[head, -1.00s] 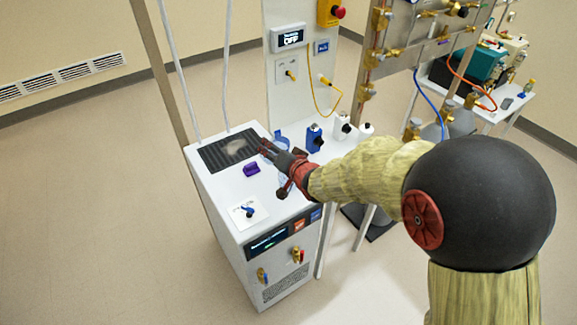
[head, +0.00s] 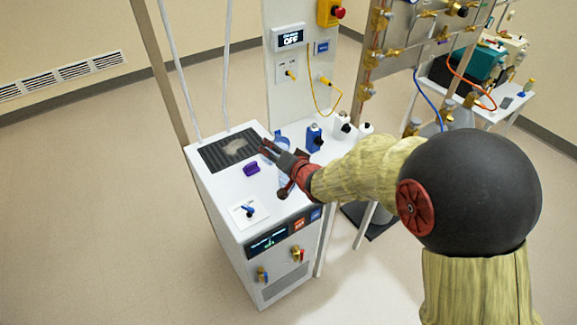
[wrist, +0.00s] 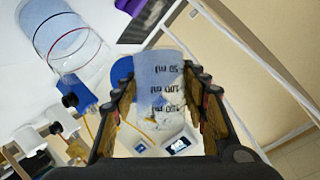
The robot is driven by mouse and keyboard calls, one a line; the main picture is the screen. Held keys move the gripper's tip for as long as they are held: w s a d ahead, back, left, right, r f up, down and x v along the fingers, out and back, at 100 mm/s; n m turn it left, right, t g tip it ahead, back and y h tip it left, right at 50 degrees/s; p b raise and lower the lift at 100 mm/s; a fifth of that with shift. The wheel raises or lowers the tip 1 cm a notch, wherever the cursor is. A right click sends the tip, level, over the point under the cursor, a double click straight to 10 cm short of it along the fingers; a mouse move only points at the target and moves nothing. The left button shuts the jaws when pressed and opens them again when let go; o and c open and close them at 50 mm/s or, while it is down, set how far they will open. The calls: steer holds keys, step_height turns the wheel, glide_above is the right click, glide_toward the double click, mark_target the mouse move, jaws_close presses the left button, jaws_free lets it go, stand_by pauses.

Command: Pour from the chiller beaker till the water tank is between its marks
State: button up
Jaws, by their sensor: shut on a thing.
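My gripper (head: 270,150) is over the top of the white chiller cabinet and shut on a clear beaker. In the wrist view the beaker (wrist: 158,80) sits between the finger pads, with black ml marks and a pale blue look. Its water level and exact tilt cannot be told. A clear round vessel (wrist: 68,42) with a red ring and blue inside stands to the left in the wrist view. It may be the water tank. In the head view it shows as a pale blue shape (head: 287,178), partly hidden by my gripper.
A purple object (head: 251,168) and a dark grille (head: 228,150) are on the cabinet top. A blue bottle (head: 314,137) and white bottles (head: 341,126) stand behind my gripper. A panel with an OFF display (head: 291,38) rises at the back. The floor at left is clear.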

steer(key=shift+d+f, duration=0.1)
stand_by(0.7)
steer(key=shift+r+m+y+p, duration=0.55)
steer(key=shift+m+p, duration=0.25)
steer(key=shift+p, duration=0.3)
stand_by(1.2)
steer(key=shift+f+m+y+b, duration=0.35)
steer(key=shift+f+m+y, duration=0.4)
steer(key=shift+m, duration=0.25)
stand_by(3.9)
